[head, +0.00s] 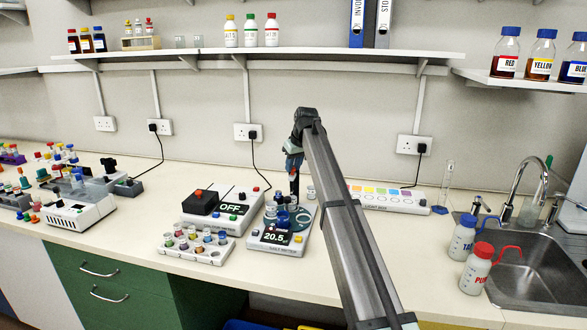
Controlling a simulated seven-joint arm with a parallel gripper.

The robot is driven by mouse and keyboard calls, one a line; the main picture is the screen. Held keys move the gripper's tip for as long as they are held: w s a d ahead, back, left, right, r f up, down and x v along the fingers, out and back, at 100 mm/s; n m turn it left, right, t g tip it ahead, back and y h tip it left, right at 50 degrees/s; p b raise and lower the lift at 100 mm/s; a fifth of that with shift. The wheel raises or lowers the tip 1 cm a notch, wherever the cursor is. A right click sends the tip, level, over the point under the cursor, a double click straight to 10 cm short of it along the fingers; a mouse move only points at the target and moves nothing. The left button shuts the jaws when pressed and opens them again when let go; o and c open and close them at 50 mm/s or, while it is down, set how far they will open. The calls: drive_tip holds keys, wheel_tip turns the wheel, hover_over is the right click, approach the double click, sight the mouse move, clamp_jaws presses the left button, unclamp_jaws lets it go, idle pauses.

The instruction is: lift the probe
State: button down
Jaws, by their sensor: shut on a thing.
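My gripper (293,168) points down over the white meter (274,238), whose display reads 20.5. It is small and partly dark in this view. It is shut on a slim dark upright thing that I take to be the probe (294,187). The probe is above several small vials with dark blue parts on the meter's round plate. I cannot tell whether its lower tip is clear of them. My arm covers part of the area to the right.
A box reading OFF (229,208) stands left of the meter. A white rack of capped vials (199,245) is in front. A light box (388,198) lies to the right, near the sink (522,270). A shelf (260,53) runs above.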

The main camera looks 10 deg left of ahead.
drive_tip(key=c, duration=1.1)
unclamp_jaws()
drive_tip(key=shift+r, duration=0.2)
drive_tip(key=shift+c, duration=0.2)
drive_tip(key=v, duration=1.4)
